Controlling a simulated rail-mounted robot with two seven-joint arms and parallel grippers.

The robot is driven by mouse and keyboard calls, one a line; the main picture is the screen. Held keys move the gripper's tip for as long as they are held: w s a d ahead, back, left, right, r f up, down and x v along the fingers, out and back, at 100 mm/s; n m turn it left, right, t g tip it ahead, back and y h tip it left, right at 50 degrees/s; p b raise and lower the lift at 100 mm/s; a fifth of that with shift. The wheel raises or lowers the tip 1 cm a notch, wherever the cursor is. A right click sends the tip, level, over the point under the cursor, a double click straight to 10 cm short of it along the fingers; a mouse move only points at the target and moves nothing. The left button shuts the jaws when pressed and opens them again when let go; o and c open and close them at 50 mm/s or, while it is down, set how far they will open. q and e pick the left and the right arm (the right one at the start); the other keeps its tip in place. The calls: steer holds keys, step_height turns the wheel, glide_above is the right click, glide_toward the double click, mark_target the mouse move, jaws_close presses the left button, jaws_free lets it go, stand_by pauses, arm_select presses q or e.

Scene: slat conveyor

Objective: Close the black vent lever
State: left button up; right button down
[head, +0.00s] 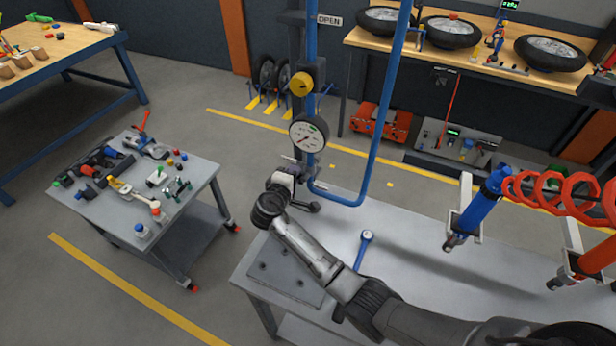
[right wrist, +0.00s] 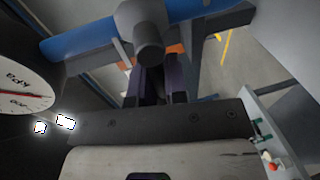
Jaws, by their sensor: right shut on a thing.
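My right arm reaches in from the lower right of the head view, and its gripper (head: 298,168) is at the blue pipe (head: 311,60), just below the round pressure gauge (head: 309,133). In the right wrist view, the dark fingers (right wrist: 151,88) are shut on a dark part below a black round fitting (right wrist: 149,42) on the blue pipe. This part appears to be the black vent lever; the fingers and wrist hide most of it, so its exact angle cannot be told. The gauge face also shows at the left of the wrist view (right wrist: 22,88). My left gripper is out of view.
A yellow knob (head: 301,84) sits on the pipe above the gauge, near an OPEN sign (head: 329,21). The pipe loops down over a grey bench (head: 400,238). A blue-handled tool (head: 365,240) lies there. A tool cart (head: 85,205) stands left.

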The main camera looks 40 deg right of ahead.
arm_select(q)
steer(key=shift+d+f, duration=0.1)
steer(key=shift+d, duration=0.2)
arm_select(e)
steer(key=shift+a+f, duration=0.15)
steer(key=c, duration=1.5)
jaws_free()
steer(key=shift+w, duration=0.1)
steer(key=o, duration=0.4)
steer(key=shift+w+a, duration=0.1)
steer(key=shift+w, duration=0.05)
steer(key=shift+c, duration=0.2)
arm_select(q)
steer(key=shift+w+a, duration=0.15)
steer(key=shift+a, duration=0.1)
arm_select(e)
steer(key=v, duration=1.3)
steer(key=shift+s+a+r, duration=0.25)
steer(key=shift+s, duration=0.1)
